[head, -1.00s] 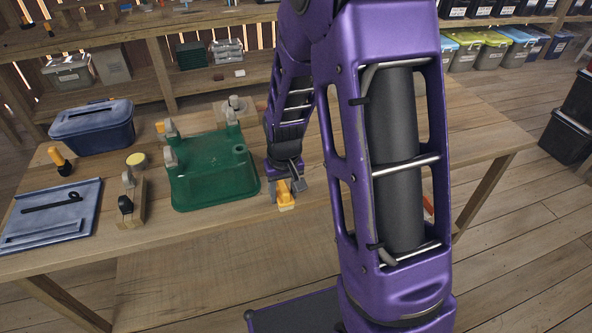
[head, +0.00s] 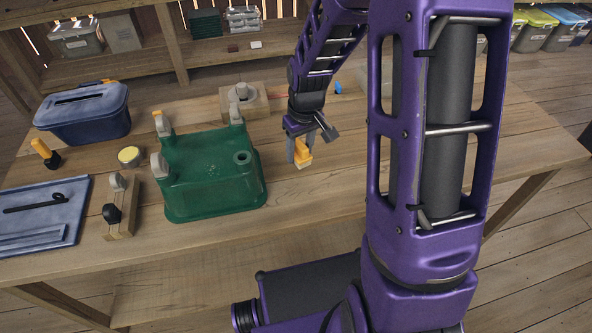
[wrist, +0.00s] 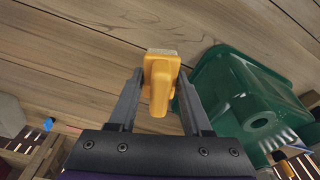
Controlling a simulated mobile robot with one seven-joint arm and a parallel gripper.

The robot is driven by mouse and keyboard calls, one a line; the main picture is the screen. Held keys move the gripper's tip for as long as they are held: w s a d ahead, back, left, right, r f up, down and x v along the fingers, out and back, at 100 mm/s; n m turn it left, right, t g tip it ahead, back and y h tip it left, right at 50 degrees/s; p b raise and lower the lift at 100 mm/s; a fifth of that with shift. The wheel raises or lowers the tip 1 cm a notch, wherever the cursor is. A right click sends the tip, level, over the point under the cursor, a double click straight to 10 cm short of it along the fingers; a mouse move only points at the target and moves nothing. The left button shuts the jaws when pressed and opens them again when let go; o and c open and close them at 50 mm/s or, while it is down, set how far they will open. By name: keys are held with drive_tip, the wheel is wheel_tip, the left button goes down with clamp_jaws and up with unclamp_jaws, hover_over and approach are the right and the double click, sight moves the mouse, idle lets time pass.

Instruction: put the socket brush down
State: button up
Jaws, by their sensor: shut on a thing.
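The socket brush (head: 303,153) is a small yellow-orange piece with a pale bristle end. My gripper (head: 299,151) is shut on it, over the wooden table to the right of the green bin. The wrist view shows the yellow brush (wrist: 160,84) between my two grey fingers (wrist: 158,88), with the pale bristle end pointing away from my wrist. The bristle end is close to the table top (head: 335,190); I cannot tell whether it touches.
The upturned green bin (head: 213,185) stands just left of my gripper. A wooden block with a grey knob (head: 245,103) lies behind it. A blue lidded bin (head: 88,118), a blue tray (head: 45,215) and small tools are farther left. The table right of my gripper is mostly clear.

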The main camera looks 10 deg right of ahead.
sight(298, 181)
drive_tip(key=shift+w+n, duration=0.3)
drive_tip(key=shift+w, duration=0.05)
drive_tip(key=shift+f, duration=0.3)
drive_tip(key=shift+f+b, duration=0.7)
drive_tip(key=shift+f, duration=4)
drive_tip(key=o, duration=1.2)
drive_tip(key=r, duration=0.4)
drive_tip(key=s+r+p, duration=0.1)
drive_tip(key=r, duration=0.7)
drive_tip(key=shift+s+d+r+p, duration=0.2)
drive_tip(key=shift+d+p, duration=0.1)
drive_tip(key=shift+p, duration=0.1)
drive_tip(key=shift+f, duration=0.1)
